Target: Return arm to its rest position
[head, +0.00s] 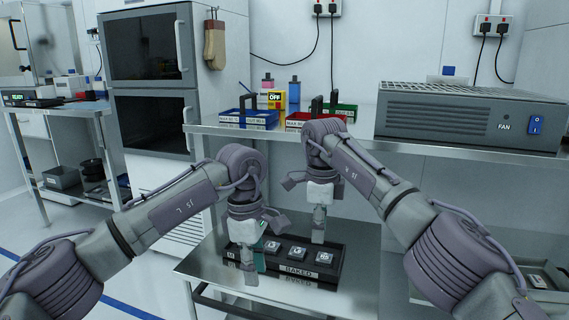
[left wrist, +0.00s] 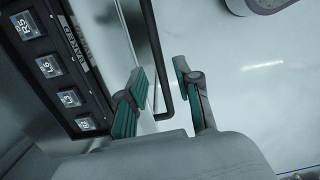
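My left gripper (head: 250,272) hangs down at the left front of the black BAKED tray (head: 299,270) in the head view. In the left wrist view my left gripper (left wrist: 158,72) is open, its teal-padded fingers apart with nothing held. The tray (left wrist: 88,62) lies left of these fingers and holds several square labelled pieces. My right gripper (head: 318,240) points down over the back of the tray, near its right half. Its fingers are seen edge-on, so their opening is unclear.
The tray stands on a metal cart (head: 350,265) with a dark front bar (left wrist: 152,55). The shelf (head: 330,142) behind holds a blue bin (head: 250,118), a red bin (head: 300,120) and a FAN box (head: 470,118). A tall oven cabinet (head: 150,100) stands at left.

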